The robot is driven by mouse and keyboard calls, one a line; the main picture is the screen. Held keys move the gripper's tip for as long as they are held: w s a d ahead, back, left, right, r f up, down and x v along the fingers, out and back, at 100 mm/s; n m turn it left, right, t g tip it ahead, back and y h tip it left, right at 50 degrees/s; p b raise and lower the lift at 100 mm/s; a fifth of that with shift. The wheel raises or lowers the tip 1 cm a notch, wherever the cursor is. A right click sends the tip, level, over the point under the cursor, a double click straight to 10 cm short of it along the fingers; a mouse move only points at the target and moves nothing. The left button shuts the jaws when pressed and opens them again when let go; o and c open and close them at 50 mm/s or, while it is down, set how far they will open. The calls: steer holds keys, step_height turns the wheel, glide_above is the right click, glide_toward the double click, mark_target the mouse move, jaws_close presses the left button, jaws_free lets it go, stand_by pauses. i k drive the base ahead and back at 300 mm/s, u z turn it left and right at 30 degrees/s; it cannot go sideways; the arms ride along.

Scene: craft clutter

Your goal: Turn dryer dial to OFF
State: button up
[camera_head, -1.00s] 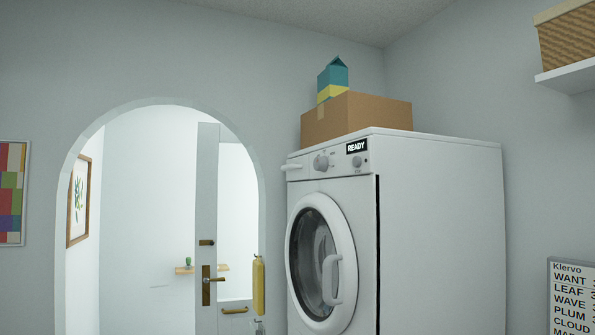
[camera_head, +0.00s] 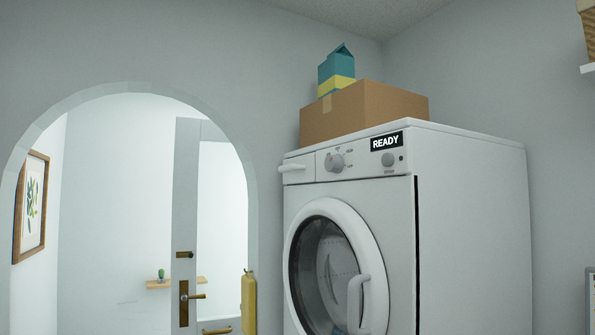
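The white dryer (camera_head: 470,225) stands right of centre in the head view, with its round glass door (camera_head: 325,270) shut. Its dial (camera_head: 335,162) is a round grey knob on the front panel, left of a black display (camera_head: 386,142) that reads READY. Small marks stand around the dial, too small to read surely, so I cannot tell its setting. A smaller round button or knob (camera_head: 389,159) sits below the display. My gripper is not in view.
A cardboard box (camera_head: 370,110) with a teal and yellow carton (camera_head: 338,70) on it rests on the dryer. An arched doorway (camera_head: 110,200) opens at left, with a white door (camera_head: 186,230) standing ajar. A yellow cylinder (camera_head: 248,303) is beside the dryer.

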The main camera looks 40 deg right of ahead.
mark_target(335, 162)
steer(key=u, duration=0.15)
steer(key=i, duration=1.05)
steer(key=u, duration=0.15)
